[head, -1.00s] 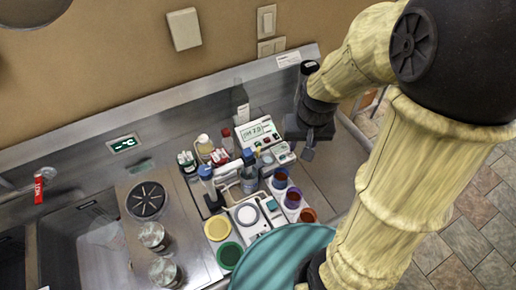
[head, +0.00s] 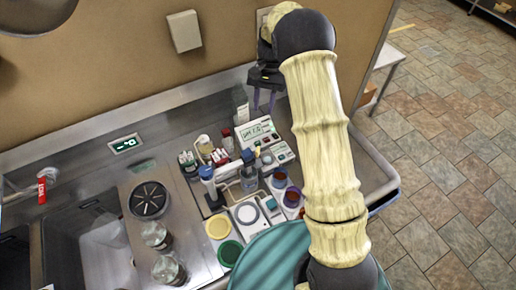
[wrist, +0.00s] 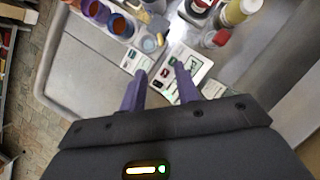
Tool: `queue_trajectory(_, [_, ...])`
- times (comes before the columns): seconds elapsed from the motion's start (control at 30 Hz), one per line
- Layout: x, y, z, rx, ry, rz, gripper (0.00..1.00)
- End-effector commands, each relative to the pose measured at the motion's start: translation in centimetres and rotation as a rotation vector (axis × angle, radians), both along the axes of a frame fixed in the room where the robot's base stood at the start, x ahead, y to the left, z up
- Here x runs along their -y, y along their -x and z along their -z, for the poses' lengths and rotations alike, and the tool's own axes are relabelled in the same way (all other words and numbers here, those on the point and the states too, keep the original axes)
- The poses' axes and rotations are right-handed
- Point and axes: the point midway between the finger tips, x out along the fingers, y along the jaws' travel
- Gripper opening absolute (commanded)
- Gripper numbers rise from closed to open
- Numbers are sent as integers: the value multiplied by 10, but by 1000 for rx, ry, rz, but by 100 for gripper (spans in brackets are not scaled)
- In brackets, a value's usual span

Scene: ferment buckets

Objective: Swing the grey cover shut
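No grey cover that I can pick out for certain shows in either view. My gripper (head: 264,104) is raised near the back wall, above the back right of the steel counter. Its two purple fingers are apart with nothing between them, as the wrist view (wrist: 161,80) also shows. Below and beyond the fingers in the wrist view lies a white pH meter (wrist: 187,72). In the head view the meter (head: 258,131) stands on the counter below my gripper. My arm hides part of the counter's right side.
Cups with orange and dark contents (head: 279,178), bottles and yellow and green lids (head: 230,252) crowd the counter (head: 95,165). Glass jars (head: 157,236) stand left of them. A teal round thing (head: 268,262) is at the front. Bare counter shows beside the cups in the wrist view.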

Motion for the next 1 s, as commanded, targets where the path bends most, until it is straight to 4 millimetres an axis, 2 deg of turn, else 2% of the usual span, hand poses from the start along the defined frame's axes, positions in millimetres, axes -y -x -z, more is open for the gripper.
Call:
queue_trajectory(0.27, [0, 1, 1, 1, 0, -1, 32])
queue_trajectory(0.43, [-2, 6, 12, -1, -1, -1, 32])
queue_trajectory(1.0, [-16, 41, 100, -3, -1, -1, 32])
